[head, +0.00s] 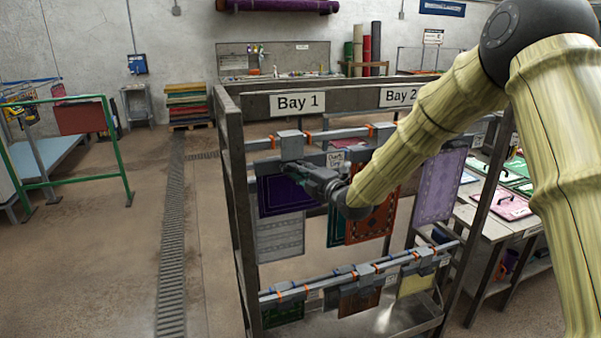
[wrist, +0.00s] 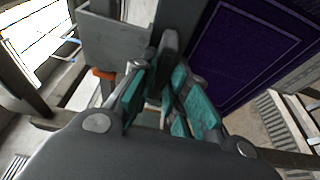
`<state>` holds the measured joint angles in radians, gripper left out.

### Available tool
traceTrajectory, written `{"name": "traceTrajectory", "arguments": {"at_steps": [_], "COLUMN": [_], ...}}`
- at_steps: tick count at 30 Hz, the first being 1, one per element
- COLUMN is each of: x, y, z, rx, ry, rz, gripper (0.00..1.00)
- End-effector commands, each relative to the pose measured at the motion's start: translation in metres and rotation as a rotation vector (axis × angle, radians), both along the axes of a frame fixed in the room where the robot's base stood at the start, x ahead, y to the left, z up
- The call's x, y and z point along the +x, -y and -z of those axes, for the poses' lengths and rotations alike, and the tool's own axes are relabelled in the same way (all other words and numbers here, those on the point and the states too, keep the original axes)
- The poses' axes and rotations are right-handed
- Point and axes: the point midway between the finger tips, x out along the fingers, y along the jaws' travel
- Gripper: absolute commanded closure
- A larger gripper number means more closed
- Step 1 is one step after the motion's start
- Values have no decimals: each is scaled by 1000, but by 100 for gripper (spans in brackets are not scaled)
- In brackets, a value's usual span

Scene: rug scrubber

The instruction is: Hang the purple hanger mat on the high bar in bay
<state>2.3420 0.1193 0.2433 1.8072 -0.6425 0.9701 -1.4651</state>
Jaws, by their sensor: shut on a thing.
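My gripper (head: 297,168) is in front of the mat's top. In the wrist view, my gripper's teal-padded fingers (wrist: 165,72) are shut on a grey part of the hanger. The contact is partly hidden by the fingers.
A grey and white mat (head: 280,236) hangs below and behind the purple one. An orange-brown mat (head: 372,220) hangs to the right. A lower bar (head: 330,283) carries small mats. The rack's left post (head: 238,210) stands close left. Open floor lies further left.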

Motion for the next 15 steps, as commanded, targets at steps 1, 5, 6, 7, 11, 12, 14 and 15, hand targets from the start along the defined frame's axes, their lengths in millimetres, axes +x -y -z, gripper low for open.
{"name": "traceTrajectory", "arguments": {"at_steps": [1, 5, 6, 7, 11, 12, 14, 15], "x": [0, 0, 0, 0, 0, 0, 0, 0], "y": [0, 0, 0, 0, 0, 0, 0, 0], "z": [-1, -1, -1, -1, -1, -1, -1, -1], "rx": [0, 1, 0, 0, 1, 1, 1, 1], "ry": [1, 1, 1, 1, 1, 1, 1, 1], "rz": [0, 0, 0, 0, 0, 0, 0, 0], "gripper": [100, 100, 100, 81, 59, 59, 59, 59]}}
